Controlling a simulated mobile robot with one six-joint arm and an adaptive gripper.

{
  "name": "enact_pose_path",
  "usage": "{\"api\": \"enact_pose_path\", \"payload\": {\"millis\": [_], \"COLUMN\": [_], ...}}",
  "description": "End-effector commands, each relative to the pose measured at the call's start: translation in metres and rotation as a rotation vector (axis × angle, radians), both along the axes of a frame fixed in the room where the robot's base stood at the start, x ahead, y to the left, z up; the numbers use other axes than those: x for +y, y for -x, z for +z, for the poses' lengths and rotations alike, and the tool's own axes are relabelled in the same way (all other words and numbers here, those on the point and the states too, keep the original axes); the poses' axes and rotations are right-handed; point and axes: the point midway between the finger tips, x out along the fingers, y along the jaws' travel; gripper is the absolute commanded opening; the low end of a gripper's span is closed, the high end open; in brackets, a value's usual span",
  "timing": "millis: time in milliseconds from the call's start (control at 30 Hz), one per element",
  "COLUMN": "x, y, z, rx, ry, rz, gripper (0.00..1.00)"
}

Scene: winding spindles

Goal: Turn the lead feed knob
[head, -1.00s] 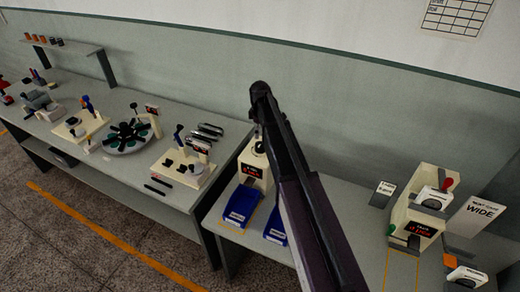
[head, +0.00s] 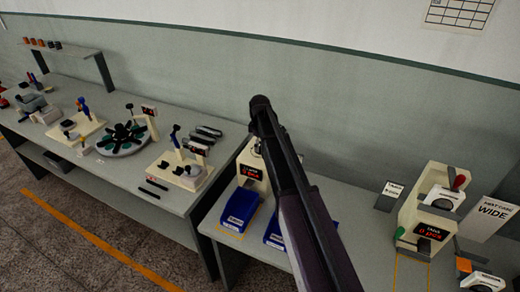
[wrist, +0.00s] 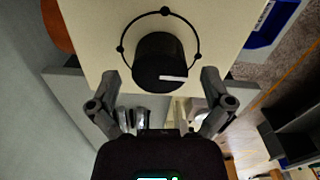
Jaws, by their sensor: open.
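A round black knob (wrist: 160,62) with a white pointer line stands on a cream panel (wrist: 100,30) in the wrist view. A thin black ring with dots surrounds it, and the pointer line lies near its lower right edge. No label naming it is readable. My gripper (wrist: 159,78) is open and empty, with one finger on each side of the knob's lower part. Gaps show between the fingers and the knob. In the head view the knob is not visible, and my dark arm hides most of the cream machine (head: 250,170) behind it.
A blue bin (head: 240,207) stands in front of the cream machine, with another partly behind my arm. Another cream machine (head: 430,215) with a red display stands at the right. The long left bench (head: 75,85) holds several fixtures. A wall (head: 200,70) rises behind.

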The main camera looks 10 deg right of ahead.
Motion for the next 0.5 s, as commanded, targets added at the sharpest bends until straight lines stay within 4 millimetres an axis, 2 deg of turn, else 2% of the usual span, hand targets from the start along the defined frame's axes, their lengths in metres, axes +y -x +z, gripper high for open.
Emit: {"api": "enact_pose_path", "payload": {"millis": [100,500], "x": [0.0002,0.0004], "y": [0.0,0.0], "z": [-0.0054,-0.006], "rx": [0.0,0.0], "ry": [0.0,0.0], "rz": [0.0,0.001], "gripper": [1.0,1.0]}}
